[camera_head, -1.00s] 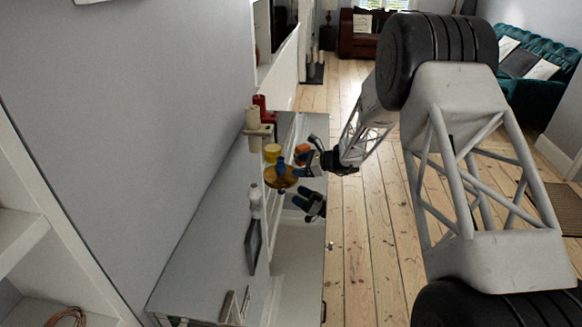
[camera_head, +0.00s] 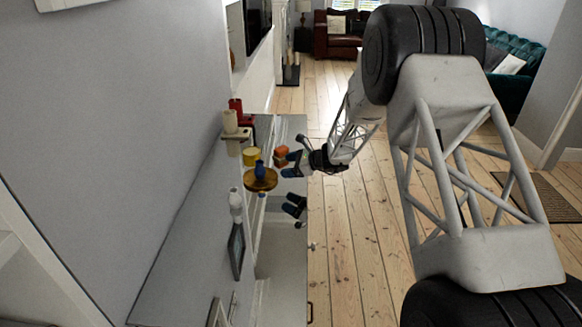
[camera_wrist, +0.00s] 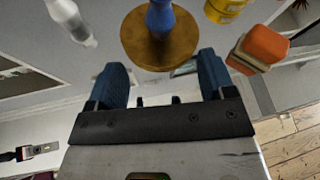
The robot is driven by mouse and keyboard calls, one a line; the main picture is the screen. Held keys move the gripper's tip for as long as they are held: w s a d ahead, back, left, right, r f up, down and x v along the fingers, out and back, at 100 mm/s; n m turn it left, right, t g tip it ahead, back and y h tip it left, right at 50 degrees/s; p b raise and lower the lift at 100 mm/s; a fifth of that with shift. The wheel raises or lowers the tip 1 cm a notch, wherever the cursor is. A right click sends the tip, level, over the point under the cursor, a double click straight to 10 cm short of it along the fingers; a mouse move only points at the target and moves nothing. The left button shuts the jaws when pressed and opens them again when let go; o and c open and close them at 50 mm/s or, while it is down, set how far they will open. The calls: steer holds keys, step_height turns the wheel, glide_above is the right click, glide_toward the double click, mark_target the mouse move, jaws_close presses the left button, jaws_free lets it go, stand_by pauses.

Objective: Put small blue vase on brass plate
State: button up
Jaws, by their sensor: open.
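The small blue vase (camera_head: 260,168) stands upright on the brass plate (camera_head: 262,184), which rests on the grey cabinet top. In the wrist view the blue vase (camera_wrist: 160,16) is on the round brass plate (camera_wrist: 156,50), with its top cut off by the frame edge. My gripper (camera_head: 287,190) is open and empty, to the right of the plate in the head view. In the wrist view its two blue fingers (camera_wrist: 163,76) are spread apart, with the plate beyond them and nothing between them.
A yellow pot (camera_head: 251,156) and an orange box (camera_head: 281,153) stand close to the plate. Red and cream candles (camera_head: 231,121) stand behind. A white bottle-like thing (camera_head: 236,203) and a dark frame (camera_head: 236,250) are nearer. Open floor (camera_head: 350,225) lies right of the cabinet.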

steer(key=s+d+r+n+g+h, duration=0.1)
steer(key=s+d+r+n+h, duration=0.3)
steer(key=s+r, duration=0.75)
steer(key=s+d+r+n+g+h, duration=0.15)
steer(key=s+d+r+n, duration=0.4)
steer(key=s+r, duration=0.6)
steer(key=s+d+n+h, duration=0.2)
steer(key=s+d+n, duration=0.1)
steer(key=s, duration=0.8)
steer(key=s+d+r+n+t+h, duration=0.1)
steer(key=s+d, duration=0.5)
steer(key=s, duration=0.6)
steer(key=s+d+n+t+h, duration=0.1)
steer(key=s+d+n+h, duration=0.3)
steer(key=s, duration=0.7)
steer(key=shift+s+d+r+n+h, duration=0.3)
steer(key=shift+d+n+h, duration=0.05)
steer(key=shift+d+h, duration=0.1)
